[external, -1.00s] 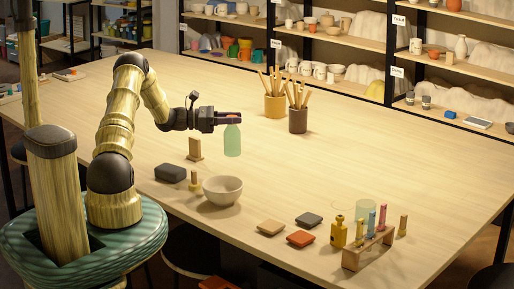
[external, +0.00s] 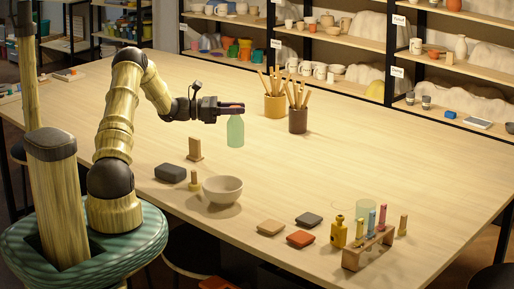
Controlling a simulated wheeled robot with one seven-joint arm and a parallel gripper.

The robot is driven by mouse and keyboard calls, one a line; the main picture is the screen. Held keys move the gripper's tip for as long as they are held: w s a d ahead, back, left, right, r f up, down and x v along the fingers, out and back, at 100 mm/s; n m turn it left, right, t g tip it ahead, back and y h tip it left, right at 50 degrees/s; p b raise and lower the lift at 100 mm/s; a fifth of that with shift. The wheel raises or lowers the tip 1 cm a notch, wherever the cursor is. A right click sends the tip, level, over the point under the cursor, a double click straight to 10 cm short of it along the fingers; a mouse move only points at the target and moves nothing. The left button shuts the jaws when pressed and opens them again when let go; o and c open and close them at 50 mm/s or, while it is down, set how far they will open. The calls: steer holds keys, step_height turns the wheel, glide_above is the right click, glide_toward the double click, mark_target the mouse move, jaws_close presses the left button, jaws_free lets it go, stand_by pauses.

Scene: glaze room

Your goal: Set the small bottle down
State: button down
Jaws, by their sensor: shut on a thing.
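The small bottle (external: 235,132) is pale green and see-through. It hangs upright below my gripper (external: 232,107), which is shut on its top. The bottle is over the middle-left of the wooden table (external: 330,165), behind the bowl. Whether its base touches the table or is a little above it, I cannot tell.
A grey bowl (external: 222,189), a dark block (external: 170,173) and a wooden stand (external: 194,149) are nearby. Pencil cups (external: 275,105) stand behind. Coloured tiles (external: 300,239), a yellow bottle (external: 339,232) and a tube rack (external: 368,250) are at front right. The table's middle is clear.

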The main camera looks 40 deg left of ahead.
steer(key=d+m+g+h+b, duration=0.3)
steer(key=d+g+b, duration=0.1)
steer(key=d, duration=1.4)
steer(key=shift+d+r+b, duration=0.15)
steer(key=shift+d+b, duration=0.25)
steer(key=shift+b, duration=0.35)
steer(key=shift+s, duration=0.1)
step_height(320, 180, down, 6)
steer(key=p, duration=0.1)
steer(key=shift+f+p, duration=0.3)
steer(key=shift+f, duration=1.95)
steer(key=c, duration=1.1)
jaws_free()
steer(key=shift+r, duration=0.1)
